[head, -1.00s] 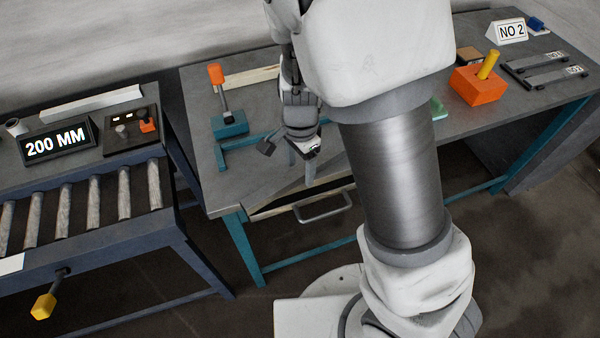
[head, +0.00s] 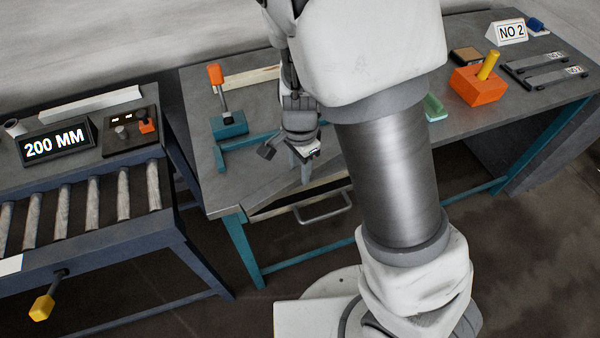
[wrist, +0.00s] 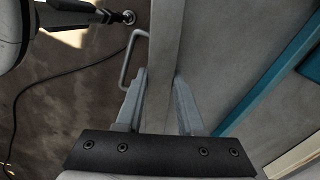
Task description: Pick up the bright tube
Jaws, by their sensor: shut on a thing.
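My gripper (head: 303,163) is low over the front edge of the grey bench top, above the drawer handle. In the wrist view its two fingers (wrist: 160,88) stand on either side of a straight pale grey bar (wrist: 166,35) that fills the gap between them. In the head view I cannot make out the tube clearly at the fingers.
A drawer handle (head: 322,208) juts from the bench front. A teal clamp with an orange-topped lever (head: 229,122) stands left. An orange block with a yellow peg (head: 478,84) stands right. A roller table with a "200 MM" display (head: 58,144) is left.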

